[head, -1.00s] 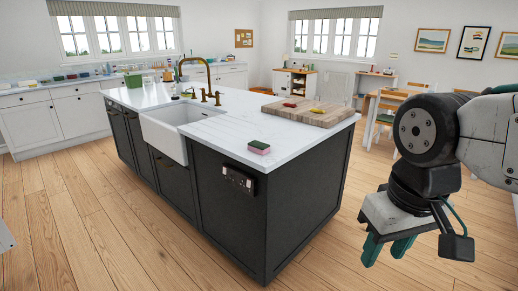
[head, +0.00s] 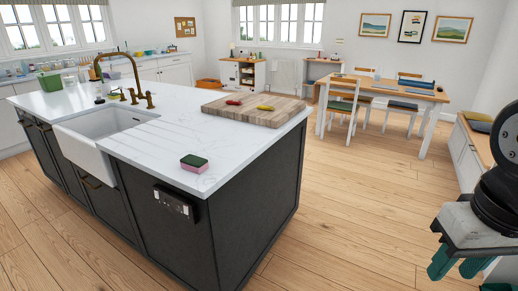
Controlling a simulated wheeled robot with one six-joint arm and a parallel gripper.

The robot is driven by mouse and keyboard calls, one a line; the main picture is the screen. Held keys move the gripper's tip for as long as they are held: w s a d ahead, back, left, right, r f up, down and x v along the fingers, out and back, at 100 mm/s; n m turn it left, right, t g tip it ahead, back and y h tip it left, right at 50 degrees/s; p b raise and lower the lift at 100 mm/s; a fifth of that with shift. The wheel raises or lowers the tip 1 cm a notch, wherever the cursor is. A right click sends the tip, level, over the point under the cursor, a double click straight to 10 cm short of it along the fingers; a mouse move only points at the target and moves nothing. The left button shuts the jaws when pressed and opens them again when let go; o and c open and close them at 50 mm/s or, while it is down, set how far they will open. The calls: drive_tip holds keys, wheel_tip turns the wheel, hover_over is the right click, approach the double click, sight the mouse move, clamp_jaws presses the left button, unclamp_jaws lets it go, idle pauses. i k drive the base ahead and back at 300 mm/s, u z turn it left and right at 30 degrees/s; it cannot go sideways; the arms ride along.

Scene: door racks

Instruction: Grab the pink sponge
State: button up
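The pink sponge (head: 194,163) lies on the white top of the kitchen island (head: 225,150), near its front edge. It has a dark green upper layer and a pink lower layer. My gripper (head: 462,264) is at the lower right of the head view, far to the right of the sponge and apart from the island. Its teal fingers point downward and are partly cut off by the frame edge. I cannot clearly tell how far apart the fingertips are. I see nothing held in the visible part.
A wooden cutting board (head: 257,110) with a red item (head: 234,102) and a yellow item (head: 265,108) lies behind the sponge. A white sink (head: 95,135) with a brass faucet (head: 125,75) is to the left. Wooden floor (head: 345,215) is clear right of the island.

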sight(196, 164)
drive_tip(key=z, duration=0.3)
drive_tip(key=i, duration=1.2)
drive_tip(key=u, duration=0.65)
